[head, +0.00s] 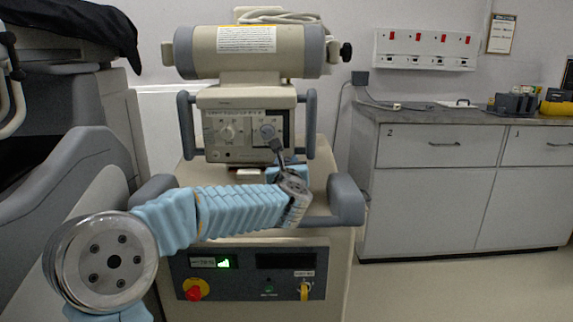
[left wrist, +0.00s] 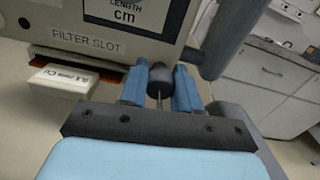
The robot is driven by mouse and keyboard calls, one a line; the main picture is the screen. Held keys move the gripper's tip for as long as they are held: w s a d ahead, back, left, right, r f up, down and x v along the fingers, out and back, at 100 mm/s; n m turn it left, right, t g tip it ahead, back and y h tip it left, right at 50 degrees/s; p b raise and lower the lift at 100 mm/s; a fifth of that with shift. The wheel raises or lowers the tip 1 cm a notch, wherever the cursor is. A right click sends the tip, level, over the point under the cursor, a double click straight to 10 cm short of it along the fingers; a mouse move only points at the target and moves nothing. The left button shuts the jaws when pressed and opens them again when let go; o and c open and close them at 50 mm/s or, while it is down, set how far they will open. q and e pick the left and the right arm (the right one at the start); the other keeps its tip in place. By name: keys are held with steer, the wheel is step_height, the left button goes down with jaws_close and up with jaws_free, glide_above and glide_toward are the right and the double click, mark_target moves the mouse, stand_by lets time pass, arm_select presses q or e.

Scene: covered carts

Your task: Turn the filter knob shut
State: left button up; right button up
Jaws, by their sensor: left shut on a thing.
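The beige machine's front panel (head: 217,151) has a pale round dial (head: 228,132) on the left and a second control at its right, partly covered by my gripper. My left gripper (head: 270,134) reaches up to that right side. In the left wrist view its two blue fingers (left wrist: 160,85) are shut on a dark round knob (left wrist: 161,72), which I take to be the filter knob. The knob's face and any pointer are hidden. A white filter plate marked 0.1 mm Cu (left wrist: 63,84) sticks out below the FILTER SLOT label (left wrist: 88,42). My right gripper is not in view.
Grey handles (head: 186,125) flank the panel. A cylindrical housing (head: 250,52) sits above. The lower cart front (head: 250,250) has a red-and-yellow switch (head: 195,289). A grey cabinet (head: 430,190) stands to the right, with open floor before it.

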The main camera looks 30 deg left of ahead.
arm_select(q)
steer(key=shift+m, duration=0.3)
steer(key=m+b, duration=0.1)
steer(key=m, duration=0.1)
steer(key=shift+f+m, duration=0.1)
steer(key=shift+m, duration=0.3)
steer(key=m, duration=0.3)
steer(key=shift+d+m+b, duration=0.1)
steer(key=shift+m+b, duration=0.2)
steer(key=shift+b, duration=0.05)
steer(key=m, duration=0.4)
steer(key=shift+w+p, duration=0.1)
steer(key=shift+p, duration=0.25)
steer(key=m+p, duration=0.1)
steer(key=m, duration=0.3)
steer(key=shift+d+m, duration=0.1)
steer(key=shift+m, duration=0.2)
steer(key=shift+f, duration=0.1)
steer(key=shift+m, duration=0.3)
steer(key=o, duration=1)
steer(key=shift+o, duration=0.2)
